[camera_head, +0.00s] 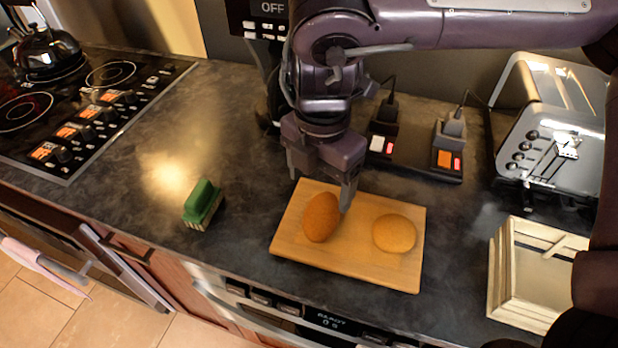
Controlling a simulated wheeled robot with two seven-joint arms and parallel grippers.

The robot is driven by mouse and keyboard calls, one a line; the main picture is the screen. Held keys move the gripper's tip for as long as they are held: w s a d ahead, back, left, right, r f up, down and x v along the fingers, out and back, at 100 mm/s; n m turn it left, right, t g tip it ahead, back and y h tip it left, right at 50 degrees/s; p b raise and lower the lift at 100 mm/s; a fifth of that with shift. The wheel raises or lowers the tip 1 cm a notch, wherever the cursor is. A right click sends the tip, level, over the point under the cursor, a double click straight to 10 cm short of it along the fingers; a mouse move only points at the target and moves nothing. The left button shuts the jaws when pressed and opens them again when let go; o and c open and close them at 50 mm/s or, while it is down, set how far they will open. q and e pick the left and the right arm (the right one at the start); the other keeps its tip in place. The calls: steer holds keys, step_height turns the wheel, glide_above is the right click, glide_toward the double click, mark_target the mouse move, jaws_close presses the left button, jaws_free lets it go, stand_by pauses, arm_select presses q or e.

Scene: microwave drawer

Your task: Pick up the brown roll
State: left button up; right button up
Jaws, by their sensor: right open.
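The brown roll (320,219) lies on the left part of a wooden cutting board (347,262) on the dark counter. A lighter, golden roll (394,233) lies on the right part of the same board. My right gripper (322,190) is open and points down at the back of the brown roll. Its right finger is close to the roll's right side; I cannot tell whether it touches. The left finger is behind and to the left of the roll. My left gripper is not in view.
A green-backed brush (202,204) stands left of the board. A light wooden crate (512,272) and a silver toaster (556,125) are at the right. A power strip (417,155) with plugs lies behind the board. A stove (75,105) with a kettle (46,50) is at the left.

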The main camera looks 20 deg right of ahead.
mark_target(322, 208)
steer(key=f, duration=0.1)
steer(key=s+f, duration=0.1)
steer(key=f, duration=0.1)
steer(key=shift+d, duration=0.1)
step_height(322, 208, down, 3)
steer(key=shift+d+r+p, duration=0.15)
steer(key=shift+r+p, duration=0.05)
steer(key=shift+p, duration=0.35)
steer(key=shift+w+f, duration=0.1)
steer(key=shift+f, duration=0.85)
steer(key=c, duration=1)
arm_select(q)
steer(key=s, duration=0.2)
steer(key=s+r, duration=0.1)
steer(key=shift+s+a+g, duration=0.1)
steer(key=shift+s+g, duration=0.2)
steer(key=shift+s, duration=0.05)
arm_select(e)
steer(key=shift+c, duration=0.2)
steer(key=shift+r, duration=0.2)
